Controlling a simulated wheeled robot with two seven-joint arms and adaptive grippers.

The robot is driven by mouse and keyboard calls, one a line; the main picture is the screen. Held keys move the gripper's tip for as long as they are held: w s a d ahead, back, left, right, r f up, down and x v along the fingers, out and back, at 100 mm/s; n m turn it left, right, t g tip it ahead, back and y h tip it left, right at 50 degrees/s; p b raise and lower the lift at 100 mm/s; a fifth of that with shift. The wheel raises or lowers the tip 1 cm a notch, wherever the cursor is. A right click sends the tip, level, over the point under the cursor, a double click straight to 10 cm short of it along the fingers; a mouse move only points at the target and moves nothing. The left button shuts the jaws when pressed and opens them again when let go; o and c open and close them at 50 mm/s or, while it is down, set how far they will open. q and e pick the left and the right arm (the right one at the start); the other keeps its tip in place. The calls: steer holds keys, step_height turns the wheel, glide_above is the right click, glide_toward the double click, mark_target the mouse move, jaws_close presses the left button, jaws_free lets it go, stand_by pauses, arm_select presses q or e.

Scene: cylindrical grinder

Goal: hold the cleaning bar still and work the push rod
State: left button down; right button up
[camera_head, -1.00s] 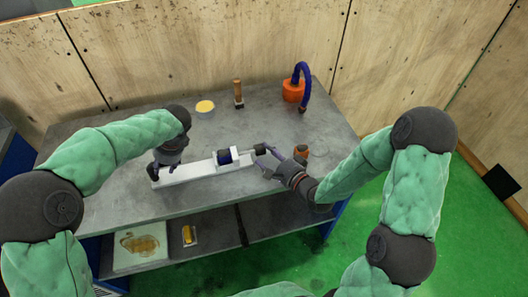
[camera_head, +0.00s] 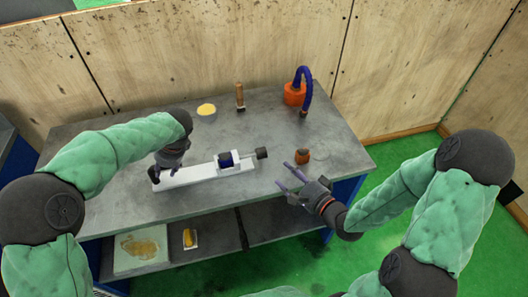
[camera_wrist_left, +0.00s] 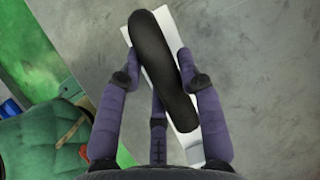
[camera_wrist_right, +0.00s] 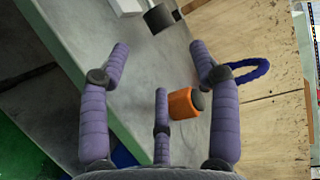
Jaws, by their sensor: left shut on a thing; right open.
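The cleaning bar (camera_head: 190,177), a long white bar with a blue cylinder (camera_head: 226,160) near its right end, lies on the grey table. The push rod (camera_head: 261,153) sticks out at the bar's right end with a dark knob, which also shows in the right wrist view (camera_wrist_right: 158,18). My left gripper (camera_head: 164,177) is shut at the bar's left part; in the left wrist view its fingers close on a black, rounded grip (camera_wrist_left: 163,70) above the white bar. My right gripper (camera_head: 284,176) is open and empty, apart from the knob, to its lower right near the table's edge.
A small orange pot with dark top (camera_head: 302,158) stands close to my right gripper. Behind are an orange container (camera_head: 293,94) with a blue hose, a brush (camera_head: 240,97) and a yellow-filled bowl (camera_head: 206,112). A lower shelf holds a stained tray (camera_head: 126,265).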

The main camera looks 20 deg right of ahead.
mark_target(261, 157)
arm_select(q)
steer(key=shift+s+f, duration=0.15)
arm_select(e)
steer(key=shift+w+d+f, duration=0.1)
steer(key=shift+w+f, duration=0.05)
steer(key=c, duration=1.1)
steer(key=shift+w+d+f+t+h, duration=0.15)
steer(key=shift+t+h, duration=0.15)
steer(key=shift+t, duration=0.2)
jaws_close()
steer(key=shift+w+d+f+m+t+h, duration=0.2)
steer(key=shift+d+f+m+t+h, duration=0.15)
steer(key=shift+f+m+t+h, duration=0.25)
steer(key=x, duration=0.9)
steer(key=shift+w+r, duration=0.25)
steer(key=shift+w, duration=0.15)
steer(key=shift+a, duration=2.5)
steer(key=shift+s, duration=0.2)
